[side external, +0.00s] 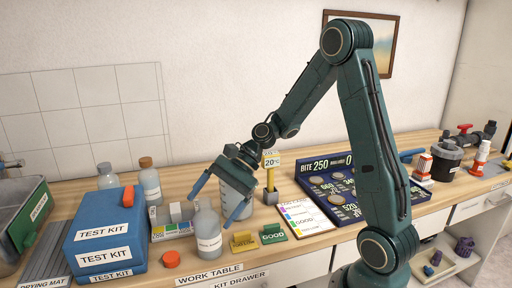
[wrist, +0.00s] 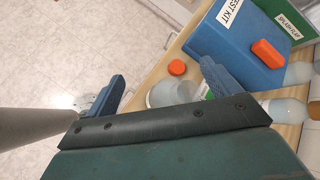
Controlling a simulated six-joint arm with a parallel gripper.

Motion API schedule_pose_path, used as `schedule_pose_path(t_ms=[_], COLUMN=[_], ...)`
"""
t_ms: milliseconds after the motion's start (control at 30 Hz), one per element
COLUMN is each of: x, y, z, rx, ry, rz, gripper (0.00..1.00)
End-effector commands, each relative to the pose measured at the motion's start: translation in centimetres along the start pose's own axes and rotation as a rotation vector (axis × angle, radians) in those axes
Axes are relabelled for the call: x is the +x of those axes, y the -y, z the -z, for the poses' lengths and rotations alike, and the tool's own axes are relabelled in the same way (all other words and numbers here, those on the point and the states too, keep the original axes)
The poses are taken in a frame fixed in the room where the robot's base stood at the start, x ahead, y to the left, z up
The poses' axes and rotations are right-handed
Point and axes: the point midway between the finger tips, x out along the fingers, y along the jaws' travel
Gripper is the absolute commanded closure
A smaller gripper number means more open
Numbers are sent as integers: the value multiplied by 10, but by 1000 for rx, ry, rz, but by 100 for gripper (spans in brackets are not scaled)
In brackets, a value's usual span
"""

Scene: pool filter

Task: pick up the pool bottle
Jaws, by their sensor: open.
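A clear, uncapped bottle with a white label, which I take to be the pool bottle (side external: 208,238), stands upright near the table's front edge. Its label is too small to read surely. It also shows partly in the wrist view (wrist: 168,93), between the fingers and nearer the right one. My gripper (side external: 219,202) is open and empty, its blue fingers pointing down near the bottle's top. In the wrist view the gripper (wrist: 168,85) has its fingers wide apart. I cannot tell whether a finger touches the bottle.
An orange cap (side external: 171,259) lies left of the bottle, near the blue test kit (side external: 103,236). A clear beaker (side external: 236,198) stands close behind the gripper. Yellow and green blocks (side external: 274,234) lie to the right. Two capped bottles (side external: 150,184) stand at the back left.

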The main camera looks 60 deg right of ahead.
Motion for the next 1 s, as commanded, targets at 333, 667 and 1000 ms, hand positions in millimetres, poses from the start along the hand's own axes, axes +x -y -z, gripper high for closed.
schedule_pose_path(t_ms=[333, 667, 1000], x=[3, 1, 9], y=[12, 16, 11], z=[35, 48, 55], rx=[398, 575, 578], ry=[196, 290, 290], rz=[100, 136, 134], gripper=[11, 11, 11])
